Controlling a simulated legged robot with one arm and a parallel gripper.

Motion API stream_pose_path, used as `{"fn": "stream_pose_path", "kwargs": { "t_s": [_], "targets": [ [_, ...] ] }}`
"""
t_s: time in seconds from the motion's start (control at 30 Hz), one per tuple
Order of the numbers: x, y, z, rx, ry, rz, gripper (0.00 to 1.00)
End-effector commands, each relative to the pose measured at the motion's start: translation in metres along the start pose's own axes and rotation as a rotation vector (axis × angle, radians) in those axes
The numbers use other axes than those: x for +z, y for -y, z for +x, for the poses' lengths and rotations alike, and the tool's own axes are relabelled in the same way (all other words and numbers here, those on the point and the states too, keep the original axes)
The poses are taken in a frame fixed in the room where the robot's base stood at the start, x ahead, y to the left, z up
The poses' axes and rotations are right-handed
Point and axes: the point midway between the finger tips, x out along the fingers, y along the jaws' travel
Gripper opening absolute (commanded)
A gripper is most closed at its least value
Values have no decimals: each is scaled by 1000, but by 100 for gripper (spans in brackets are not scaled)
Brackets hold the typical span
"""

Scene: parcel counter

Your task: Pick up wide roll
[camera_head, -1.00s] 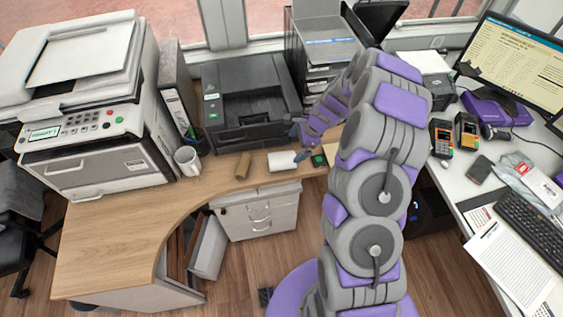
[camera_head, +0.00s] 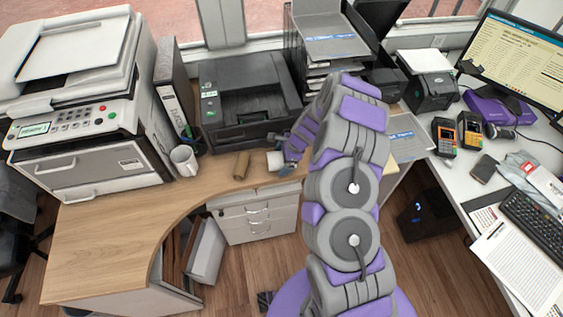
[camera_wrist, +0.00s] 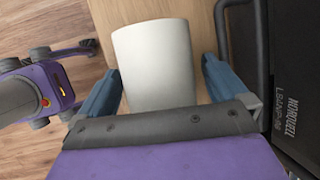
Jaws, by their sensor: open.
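The wide roll is white; in the wrist view the wide roll (camera_wrist: 155,62) lies on the wooden desk between the two blue fingers of my gripper (camera_wrist: 160,70). The fingers stand open on either side of it, with a small gap showing at each side. In the head view the wide roll (camera_head: 273,160) is mostly hidden behind my gripper (camera_head: 285,161) near the desk's front edge. A narrower brown roll (camera_head: 241,165) lies just left of it.
A black printer (camera_head: 245,95) stands behind the rolls; a dark printer (camera_wrist: 285,75) is close at right in the wrist view. The wooden desk (camera_head: 110,235) is clear at front left. An open drawer (camera_head: 207,252) juts out below.

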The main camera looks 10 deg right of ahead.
Motion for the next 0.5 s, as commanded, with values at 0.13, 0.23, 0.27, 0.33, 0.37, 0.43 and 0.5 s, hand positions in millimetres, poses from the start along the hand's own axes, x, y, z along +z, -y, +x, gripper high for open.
{"fn": "stream_pose_path", "kwargs": {
  "t_s": [0.13,0.23,0.27,0.33,0.37,0.43,0.5],
  "targets": [
    [0,0,2,-1,0,0,100],
    [0,0,2,-1,0,0,99],
    [0,0,2,-1,0,0,96],
    [0,0,2,-1,0,1,89],
    [0,0,2,0,0,1,87],
    [0,0,2,0,0,1,80],
    [0,0,2,-1,0,1,73]
  ]
}}
